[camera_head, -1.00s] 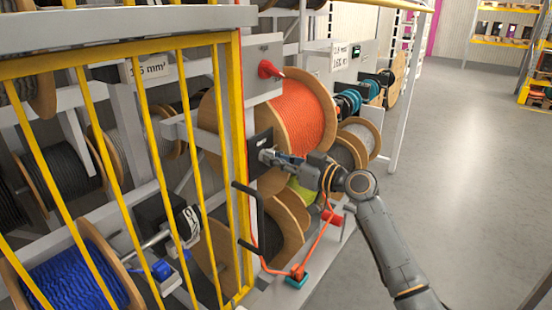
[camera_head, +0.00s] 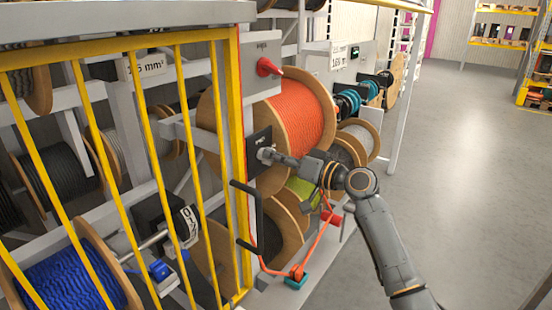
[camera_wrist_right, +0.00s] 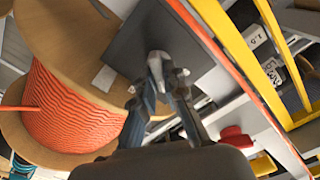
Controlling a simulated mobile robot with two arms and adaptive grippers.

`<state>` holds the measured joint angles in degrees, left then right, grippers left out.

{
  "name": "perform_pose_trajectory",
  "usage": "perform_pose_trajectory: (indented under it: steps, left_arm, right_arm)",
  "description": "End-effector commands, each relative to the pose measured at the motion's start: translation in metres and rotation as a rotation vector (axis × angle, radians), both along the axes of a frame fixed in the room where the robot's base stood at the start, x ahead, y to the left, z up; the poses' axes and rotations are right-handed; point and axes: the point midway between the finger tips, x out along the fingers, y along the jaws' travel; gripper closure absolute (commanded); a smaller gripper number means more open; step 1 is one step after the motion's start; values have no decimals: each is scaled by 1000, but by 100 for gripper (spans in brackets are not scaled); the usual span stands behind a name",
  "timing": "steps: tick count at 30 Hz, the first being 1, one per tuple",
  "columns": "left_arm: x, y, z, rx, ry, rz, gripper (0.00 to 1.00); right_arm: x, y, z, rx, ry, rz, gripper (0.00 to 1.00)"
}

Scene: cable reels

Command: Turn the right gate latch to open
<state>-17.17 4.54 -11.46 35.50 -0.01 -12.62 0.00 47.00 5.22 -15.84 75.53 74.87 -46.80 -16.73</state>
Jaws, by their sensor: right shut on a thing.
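The right gate latch is a small metal handle (camera_wrist_right: 157,60) on a dark square plate (camera_head: 259,140), beside the yellow gate post (camera_head: 236,160). In the head view the handle is mostly covered by my right gripper (camera_head: 270,155). In the wrist view the two fingers of my right gripper (camera_wrist_right: 160,84) are closed on the handle, and the plate (camera_wrist_right: 140,40) lies just behind it. The yellow barred gate (camera_head: 141,140) stands to the left of the latch, in line with its post. My left gripper is not in view.
A red rotary knob (camera_head: 267,67) sits on a grey box above the latch. A large orange cable reel (camera_head: 297,115) is close behind my gripper. A black crank handle (camera_head: 247,215) juts out below. Open floor (camera_head: 460,190) lies to the right.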

Motion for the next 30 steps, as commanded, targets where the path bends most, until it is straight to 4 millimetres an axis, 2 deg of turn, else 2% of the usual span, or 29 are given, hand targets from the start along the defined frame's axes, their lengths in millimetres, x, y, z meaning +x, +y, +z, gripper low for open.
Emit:
perform_pose_trajectory:
  steps: [11, 30]
  left_arm:
    - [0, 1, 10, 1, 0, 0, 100]
    - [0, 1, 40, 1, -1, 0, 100]
  right_arm:
    - [1, 0, 4, 215, 286, 0, 100]
    - [2, 0, 3, 536, 725, 3, 100]
